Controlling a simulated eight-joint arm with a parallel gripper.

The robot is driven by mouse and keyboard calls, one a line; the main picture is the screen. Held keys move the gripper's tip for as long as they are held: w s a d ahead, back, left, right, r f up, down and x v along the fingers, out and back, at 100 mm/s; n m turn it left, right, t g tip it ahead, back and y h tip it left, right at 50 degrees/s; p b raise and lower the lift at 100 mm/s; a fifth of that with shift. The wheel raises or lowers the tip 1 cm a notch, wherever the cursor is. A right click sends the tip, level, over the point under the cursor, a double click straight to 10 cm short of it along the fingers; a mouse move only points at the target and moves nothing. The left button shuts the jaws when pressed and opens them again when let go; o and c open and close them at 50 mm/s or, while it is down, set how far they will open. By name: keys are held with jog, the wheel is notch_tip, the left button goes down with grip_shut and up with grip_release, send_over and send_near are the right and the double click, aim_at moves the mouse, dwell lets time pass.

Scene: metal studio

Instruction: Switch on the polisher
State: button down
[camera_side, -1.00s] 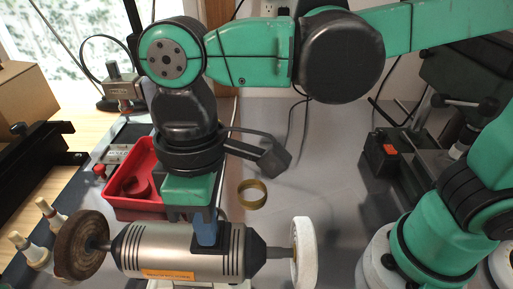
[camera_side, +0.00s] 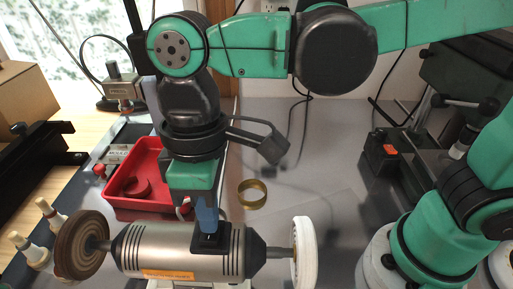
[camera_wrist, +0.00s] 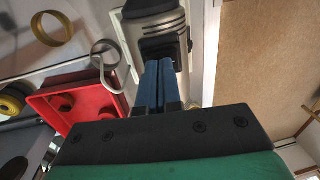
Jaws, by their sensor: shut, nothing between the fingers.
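The polisher (camera_side: 150,248) has a silver motor body, with a brown wheel (camera_side: 82,245) on its left and a white wheel (camera_side: 304,252) on its right. A dark switch box (camera_side: 225,240) sits on top of the body. My gripper (camera_side: 208,232) points down with its blue fingers shut and empty, its tips at or just above the box. In the wrist view my gripper (camera_wrist: 159,64) has its fingers together against the dark part of the polisher (camera_wrist: 160,22). The fingers hide the switch, and I cannot tell whether they touch it.
A red tray (camera_side: 118,212) holding a ring-shaped item stands behind the polisher. A brass ring (camera_side: 252,194) lies on the grey bench to its right. Pale-handled tools (camera_side: 48,210) stand at the left.

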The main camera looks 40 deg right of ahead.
notch_tip(320, 180, up, 14)
jog(key=w+d, duration=0.1)
dwell(0.7)
jog(key=shift+w+d, duration=0.1)
jog(key=shift+s+a+f, duration=0.1)
jog(key=shift+s+a, duration=0.4)
jog(key=shift+a, duration=0.05)
jog(key=f, duration=0.4)
jog(key=s+f, duration=0.1)
jog(key=f, duration=0.4)
jog(key=a+f, duration=0.1)
jog(key=f, duration=0.4)
jog(key=shift+s+a, duration=0.1)
jog(key=shift+s, duration=0.05)
